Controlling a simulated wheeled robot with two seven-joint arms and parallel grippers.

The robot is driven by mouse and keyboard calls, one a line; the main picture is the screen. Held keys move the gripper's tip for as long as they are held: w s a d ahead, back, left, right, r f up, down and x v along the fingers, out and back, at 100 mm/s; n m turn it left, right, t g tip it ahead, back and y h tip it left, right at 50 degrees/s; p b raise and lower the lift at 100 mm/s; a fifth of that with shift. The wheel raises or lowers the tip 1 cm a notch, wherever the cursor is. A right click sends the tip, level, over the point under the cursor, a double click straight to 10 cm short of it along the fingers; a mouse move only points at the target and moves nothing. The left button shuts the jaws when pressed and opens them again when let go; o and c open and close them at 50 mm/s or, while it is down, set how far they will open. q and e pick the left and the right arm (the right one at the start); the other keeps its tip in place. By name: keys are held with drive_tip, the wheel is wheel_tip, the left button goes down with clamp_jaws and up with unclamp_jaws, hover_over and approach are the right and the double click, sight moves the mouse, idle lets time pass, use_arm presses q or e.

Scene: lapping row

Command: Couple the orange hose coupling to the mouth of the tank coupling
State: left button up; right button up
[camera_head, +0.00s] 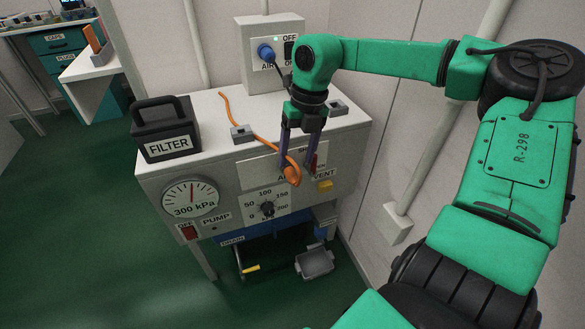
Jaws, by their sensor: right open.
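The orange hose coupling (292,174) hangs at the front edge of the white bench, at the end of an orange hose (248,124) that runs back across the bench top. My right gripper (296,168) points down over the front edge with its two dark fingers apart. The coupling shows between or just in front of the fingertips; I cannot tell whether they touch it. The tank coupling and its mouth cannot be made out; my right gripper hides part of the panel. My left gripper is out of view.
A black FILTER box (167,130) stands on the bench's left end. A pressure dial (190,198), a knob (267,209) and a yellow block (325,185) are on the front. The AIR box (268,50) stands behind. A grey tray (314,263) is below.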

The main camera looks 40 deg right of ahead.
drive_tip(key=r, duration=0.4)
drive_tip(key=shift+s+d+r, duration=0.1)
drive_tip(key=shift+d, duration=0.25)
